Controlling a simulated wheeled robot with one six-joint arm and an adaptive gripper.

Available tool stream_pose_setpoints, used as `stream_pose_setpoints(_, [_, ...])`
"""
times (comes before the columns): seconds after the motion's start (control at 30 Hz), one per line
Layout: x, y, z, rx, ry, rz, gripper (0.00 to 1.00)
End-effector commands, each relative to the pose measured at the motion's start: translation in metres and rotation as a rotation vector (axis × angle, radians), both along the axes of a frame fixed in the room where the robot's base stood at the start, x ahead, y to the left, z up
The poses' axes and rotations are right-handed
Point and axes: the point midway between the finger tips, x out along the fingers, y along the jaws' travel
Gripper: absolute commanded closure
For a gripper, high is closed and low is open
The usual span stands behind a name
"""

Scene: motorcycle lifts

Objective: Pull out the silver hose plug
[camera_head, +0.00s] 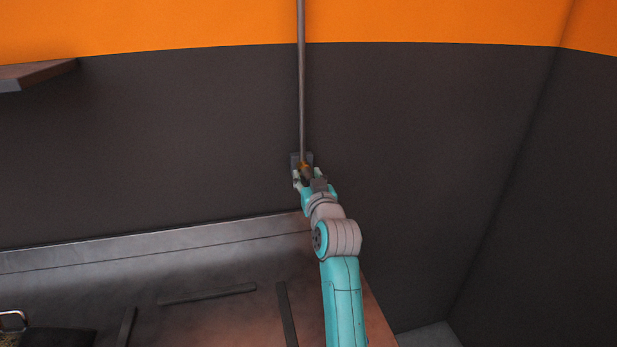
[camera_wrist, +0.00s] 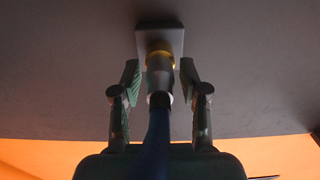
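The silver hose plug (camera_wrist: 158,84) sits in a brass-coloured fitting (camera_wrist: 159,60) on a square grey wall plate (camera_wrist: 147,39), seen in the wrist view. A dark blue hose (camera_wrist: 157,140) runs from the plug toward the camera. My gripper (camera_wrist: 160,80) is open, with one finger on each side of the plug. Gaps show between both fingers and the plug. In the head view my gripper (camera_head: 308,178) is at the wall plate (camera_head: 296,158), below the brass fitting (camera_head: 304,165). The plug is mostly hidden there by the gripper.
A thin vertical pipe (camera_head: 301,80) runs down the wall to the fitting. A metal bench (camera_head: 200,275) with dark bars lies below, left of my arm. A shelf (camera_head: 35,74) juts out at the upper left. The dark wall to the right is clear.

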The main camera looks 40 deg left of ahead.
Motion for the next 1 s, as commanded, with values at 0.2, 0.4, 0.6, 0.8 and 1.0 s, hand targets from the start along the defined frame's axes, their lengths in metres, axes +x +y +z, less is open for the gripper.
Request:
stream_pose_setpoints(0.2, [0.0,0.0,0.0,0.0,0.0,0.0,1.0])
stream_pose_setpoints(0.4, [-0.001,-0.001,0.0,0.0,0.0,0.0,1.0])
stream_pose_setpoints(0.6, [-0.005,-0.007,0.0,0.0,0.0,0.0,1.0])
stream_pose_setpoints(0.8, [-0.01,-0.012,0.0,0.0,-0.001,0.0,1.0])
stream_pose_setpoints(1.0, [-0.014,-0.017,0.0,0.001,-0.001,0.0,1.0])
